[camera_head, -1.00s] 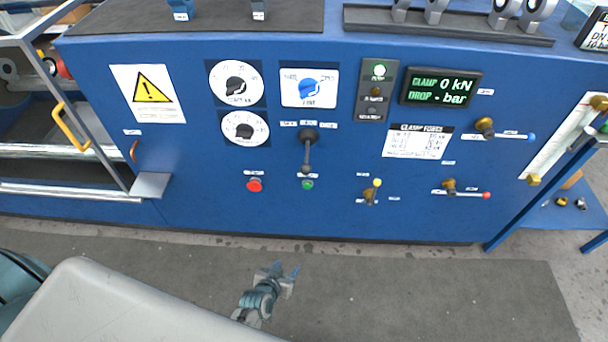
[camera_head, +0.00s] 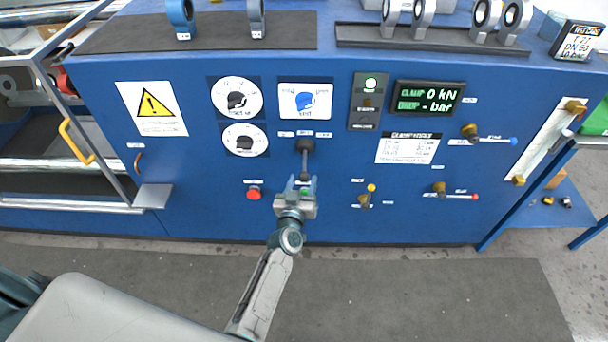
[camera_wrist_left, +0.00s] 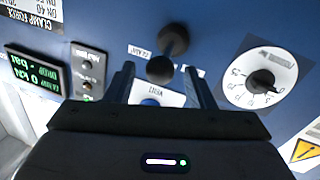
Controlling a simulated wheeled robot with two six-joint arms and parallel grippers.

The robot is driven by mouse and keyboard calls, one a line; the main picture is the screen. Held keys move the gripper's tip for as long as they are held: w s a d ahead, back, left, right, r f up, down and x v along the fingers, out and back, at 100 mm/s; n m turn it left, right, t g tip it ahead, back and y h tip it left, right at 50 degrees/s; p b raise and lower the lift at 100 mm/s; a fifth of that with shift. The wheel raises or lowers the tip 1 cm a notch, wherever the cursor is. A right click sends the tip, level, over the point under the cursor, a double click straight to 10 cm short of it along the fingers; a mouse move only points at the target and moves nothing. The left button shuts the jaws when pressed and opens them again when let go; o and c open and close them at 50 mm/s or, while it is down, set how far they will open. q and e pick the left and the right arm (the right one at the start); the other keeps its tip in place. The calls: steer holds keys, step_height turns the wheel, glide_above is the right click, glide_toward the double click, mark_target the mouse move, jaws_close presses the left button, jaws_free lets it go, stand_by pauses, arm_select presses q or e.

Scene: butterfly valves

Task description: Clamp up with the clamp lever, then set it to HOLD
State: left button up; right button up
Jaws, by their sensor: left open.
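The clamp lever (camera_head: 304,162) is a dark lever on the blue panel, hanging down from its pivot below the white-and-blue VENT dial. Small labels sit by its pivot; in the head view they are too small to read. My left gripper (camera_head: 302,184) is open at the lever's lower end, fingers pointing up at the panel. In the left wrist view, which is upside down, the lever's round knob (camera_wrist_left: 160,70) appears between the two open fingertips (camera_wrist_left: 158,74); contact cannot be told. My right gripper is not in view.
The display (camera_head: 428,97) reads 0 kN and - bar; a green lamp (camera_head: 371,82) is lit. A railing with a yellow handle (camera_head: 75,141) stands at left.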

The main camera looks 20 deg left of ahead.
mark_target(305, 164)
arm_select(q)
steer(key=shift+w+a, duration=0.1)
steer(key=shift+w, duration=1.15)
